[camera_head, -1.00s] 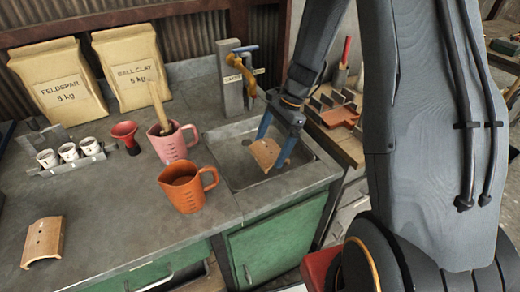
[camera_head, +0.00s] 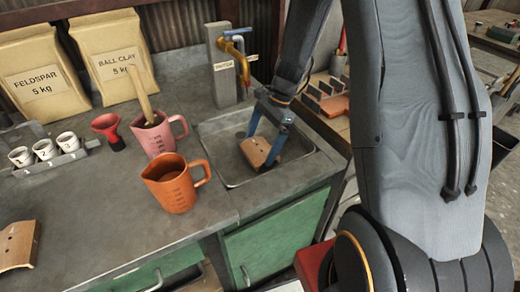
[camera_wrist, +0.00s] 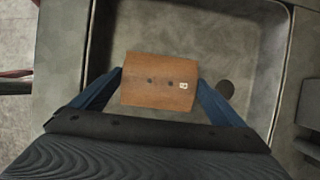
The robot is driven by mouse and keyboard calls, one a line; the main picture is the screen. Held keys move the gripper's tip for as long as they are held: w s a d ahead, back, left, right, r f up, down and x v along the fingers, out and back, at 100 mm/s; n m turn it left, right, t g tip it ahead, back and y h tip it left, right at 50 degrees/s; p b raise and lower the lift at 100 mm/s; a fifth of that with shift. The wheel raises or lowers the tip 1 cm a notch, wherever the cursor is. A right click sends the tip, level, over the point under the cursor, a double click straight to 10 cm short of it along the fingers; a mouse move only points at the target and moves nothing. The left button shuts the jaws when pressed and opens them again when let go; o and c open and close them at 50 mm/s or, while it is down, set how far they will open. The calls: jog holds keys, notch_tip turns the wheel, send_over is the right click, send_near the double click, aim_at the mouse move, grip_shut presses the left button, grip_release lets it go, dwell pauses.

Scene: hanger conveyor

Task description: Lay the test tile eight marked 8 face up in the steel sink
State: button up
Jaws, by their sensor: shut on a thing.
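The test tile (camera_head: 257,151) is a curved tan-brown piece with small holes. In the wrist view the tile (camera_wrist: 160,82) shows its outer face with a small pale mark, likely the 8, towards the camera. My gripper (camera_head: 264,145) is shut on the tile, with a blue finger on either side. In the wrist view my gripper (camera_wrist: 160,92) holds it over the sink basin. The steel sink (camera_head: 232,179) is a shallow grey basin set in the counter; it also shows in the wrist view (camera_wrist: 205,30). Whether the tile touches the sink floor I cannot tell.
An orange jug (camera_head: 172,186) and a pink jug (camera_head: 158,136) stand left of the sink. A brass tap (camera_head: 240,62) rises behind it. Another curved tile (camera_head: 18,246) lies at the counter's left. The drain (camera_wrist: 225,89) is right of the held tile.

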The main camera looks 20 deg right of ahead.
jog(key=shift+f, duration=0.55)
jog(key=shift+f, duration=0.15)
jog(key=o, duration=1)
jog(key=s+b+v, duration=0.1)
jog(key=b+v, duration=0.1)
jog(key=v, duration=1)
jog(key=s+a+n+h, duration=0.1)
jog(key=s+n, duration=0.4)
jog(key=s+a+f+n+h, duration=0.1)
jog(key=s+a+n, duration=0.1)
jog(key=s+n, duration=0.3)
jog(key=s+a+f+n+t+h, duration=0.1)
jog(key=s+n+h, duration=0.1)
jog(key=s+n, duration=0.3)
jog(key=shift+a+f, duration=0.1)
jog(key=shift+a, duration=0.1)
jog(key=shift+s+a+f+n, duration=0.1)
jog(key=shift+s+n, duration=0.35)
jog(key=shift+n, duration=0.05)
